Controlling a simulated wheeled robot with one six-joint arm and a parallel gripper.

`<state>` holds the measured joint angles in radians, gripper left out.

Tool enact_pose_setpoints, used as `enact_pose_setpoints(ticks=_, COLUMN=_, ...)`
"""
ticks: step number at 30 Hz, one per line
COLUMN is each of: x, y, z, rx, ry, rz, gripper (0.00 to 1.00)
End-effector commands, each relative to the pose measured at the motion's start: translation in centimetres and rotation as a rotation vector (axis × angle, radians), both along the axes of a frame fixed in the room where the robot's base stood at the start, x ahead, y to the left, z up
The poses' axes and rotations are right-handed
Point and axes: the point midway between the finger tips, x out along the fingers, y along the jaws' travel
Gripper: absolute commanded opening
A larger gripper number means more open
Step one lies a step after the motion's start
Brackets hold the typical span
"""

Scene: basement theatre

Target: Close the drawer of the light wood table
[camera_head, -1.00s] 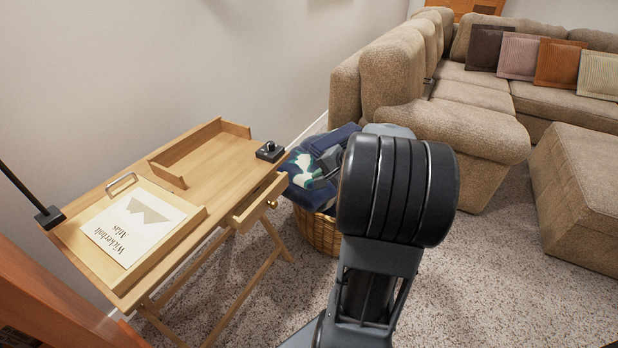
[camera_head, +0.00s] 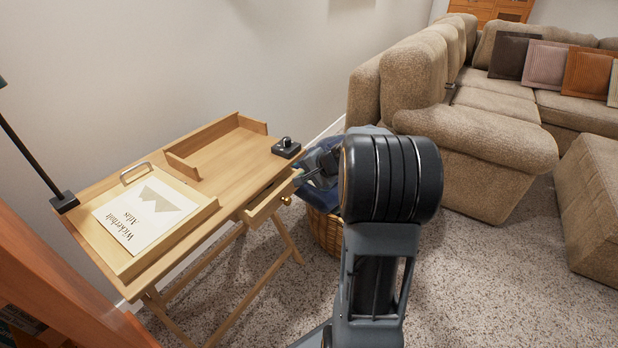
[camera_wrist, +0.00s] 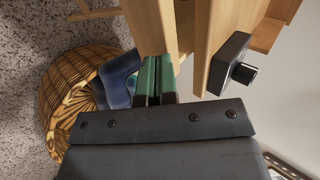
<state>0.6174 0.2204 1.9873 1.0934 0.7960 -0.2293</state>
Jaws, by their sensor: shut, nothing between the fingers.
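The light wood table (camera_head: 230,160) stands against the wall at the left on crossed legs. Its drawer (camera_head: 268,204) sticks out of the front edge, partly open, with a small brass knob (camera_head: 286,200). In the wrist view the drawer's wood (camera_wrist: 150,22) is just beyond my fingers, with a gap between it and the tabletop edge (camera_wrist: 207,40). My gripper (camera_wrist: 155,80) has its green fingers together and empty, close to the drawer; I cannot tell whether they touch it. In the head view my arm largely hides the gripper, right of the drawer.
A black box with a knob (camera_head: 286,148) sits on the tabletop corner near the drawer. A wicker basket (camera_head: 326,232) with blue cloth stands beside the table. A booklet (camera_head: 145,215) and a lamp base (camera_head: 64,202) are at the left. A beige sofa (camera_head: 480,145) is behind; carpet is clear in front.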

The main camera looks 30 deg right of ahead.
Motion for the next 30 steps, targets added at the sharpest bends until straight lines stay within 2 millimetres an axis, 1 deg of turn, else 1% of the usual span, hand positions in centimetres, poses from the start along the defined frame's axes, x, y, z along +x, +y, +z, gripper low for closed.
enact_pose_setpoints(ticks=9, x=0.2, y=0.1, z=0.0, rx=0.0, ry=0.0, rz=0.0, gripper=0.0)
enact_pose_setpoints(ticks=16, x=2.3, y=1.1, z=-0.1, rx=0.001, ry=0.0, rz=0.001, gripper=0.0)
enact_pose_setpoints(ticks=26, x=2.2, y=1.0, z=0.0, rx=0.001, ry=0.0, rz=-0.001, gripper=0.0)
enact_pose_setpoints(ticks=30, x=1.4, y=0.6, z=-0.1, rx=-0.001, ry=0.0, rz=0.001, gripper=0.0)
